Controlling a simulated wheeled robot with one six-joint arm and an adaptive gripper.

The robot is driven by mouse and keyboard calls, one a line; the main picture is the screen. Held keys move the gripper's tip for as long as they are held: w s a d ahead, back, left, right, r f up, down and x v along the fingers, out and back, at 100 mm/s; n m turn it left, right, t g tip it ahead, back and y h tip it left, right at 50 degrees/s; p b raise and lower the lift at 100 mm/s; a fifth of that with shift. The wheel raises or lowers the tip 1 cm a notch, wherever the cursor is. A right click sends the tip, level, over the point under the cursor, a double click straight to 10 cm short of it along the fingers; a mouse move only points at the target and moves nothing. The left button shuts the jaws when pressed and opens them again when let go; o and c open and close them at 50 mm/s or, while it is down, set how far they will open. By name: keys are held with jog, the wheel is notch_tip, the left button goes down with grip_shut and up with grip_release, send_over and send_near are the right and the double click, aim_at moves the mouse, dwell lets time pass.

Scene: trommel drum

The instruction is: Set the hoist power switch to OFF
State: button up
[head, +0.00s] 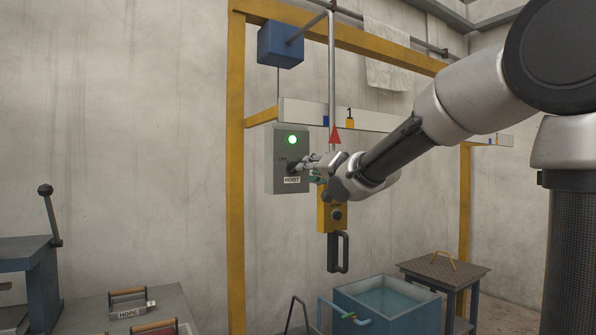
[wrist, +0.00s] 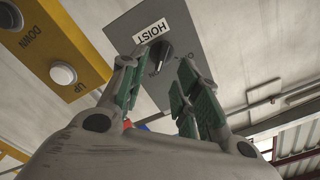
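The hoist power switch is a dark rotary knob (wrist: 160,56) on a grey box (head: 275,172) with a HOIST label (head: 292,181). A green lamp (head: 292,140) is lit on the box above the knob. In the wrist view the knob lies between and beyond the fingertips of my gripper (wrist: 157,78). My gripper is open, and its green-padded fingers stand apart on either side of the knob. I cannot tell whether they touch it. In the head view my gripper (head: 308,163) is at the box front and hides part of the knob.
A yellow pendant (head: 328,212) with UP and DOWN buttons hangs close by my gripper; it also shows in the wrist view (wrist: 50,50). A yellow frame (head: 236,180) stands left of the box. A blue water tank (head: 375,312) and a dark table (head: 445,272) are below.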

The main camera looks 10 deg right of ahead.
aim_at(294, 168)
jog(key=x, duration=0.7)
jog(key=shift+a, duration=0.3)
jog(key=shift+s, duration=0.15)
grip_shut()
